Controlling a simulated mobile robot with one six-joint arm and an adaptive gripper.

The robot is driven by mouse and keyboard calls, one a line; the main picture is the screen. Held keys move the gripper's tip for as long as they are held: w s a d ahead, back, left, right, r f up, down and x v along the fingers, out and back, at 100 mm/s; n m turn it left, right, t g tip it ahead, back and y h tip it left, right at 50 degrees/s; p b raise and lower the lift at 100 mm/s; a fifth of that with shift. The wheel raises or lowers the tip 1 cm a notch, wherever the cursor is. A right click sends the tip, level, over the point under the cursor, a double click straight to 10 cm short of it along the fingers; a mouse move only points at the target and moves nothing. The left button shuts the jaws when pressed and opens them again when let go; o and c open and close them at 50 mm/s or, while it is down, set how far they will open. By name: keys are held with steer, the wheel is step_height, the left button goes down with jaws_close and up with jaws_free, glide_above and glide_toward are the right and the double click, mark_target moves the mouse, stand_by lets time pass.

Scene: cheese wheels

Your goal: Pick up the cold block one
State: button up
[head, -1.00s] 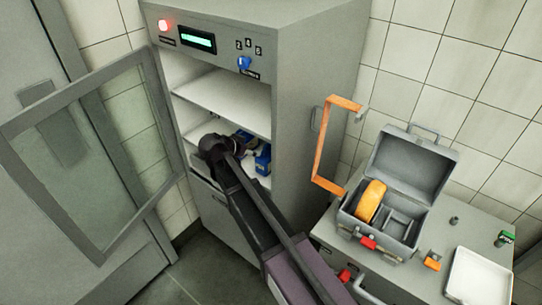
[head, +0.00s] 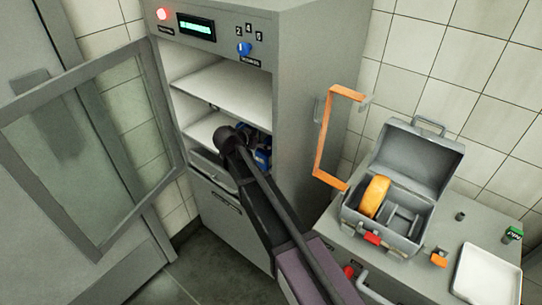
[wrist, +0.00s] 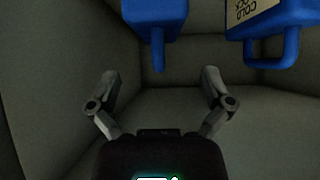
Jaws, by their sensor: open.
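In the wrist view, two blue blocks with loop handles show at the top. One blue block (wrist: 155,12) is at the top centre, its handle pointing down between my fingers. Another blue block (wrist: 268,30) at the upper right has a pale label with dark letters that seem to read "COLD". My gripper (wrist: 158,85) is open and empty, its fingertips short of both blocks. In the head view, blue shapes (head: 261,158) show on the lower shelf, partly hidden by my arm. My gripper is hidden there behind the arm.
The grey cabinet (head: 300,100) stands with its glass door (head: 85,150) swung open to the left. An orange bar frame (head: 322,150) is to its right. A grey case (head: 385,233) with an orange wheel (head: 374,196) and a white tray (head: 487,275) sit on the bench.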

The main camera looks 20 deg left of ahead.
steer(key=shift+b+x, duration=0.4)
steer(key=shift+x, duration=0.75)
steer(key=shift+f+b+x, duration=0.2)
steer(key=shift+b+x, duration=1.2)
steer(key=shift+x, duration=0.55)
steer(key=shift+w+d+f+b, duration=0.25)
steer(key=shift+w+f+b, duration=0.05)
steer(key=c, duration=1.1)
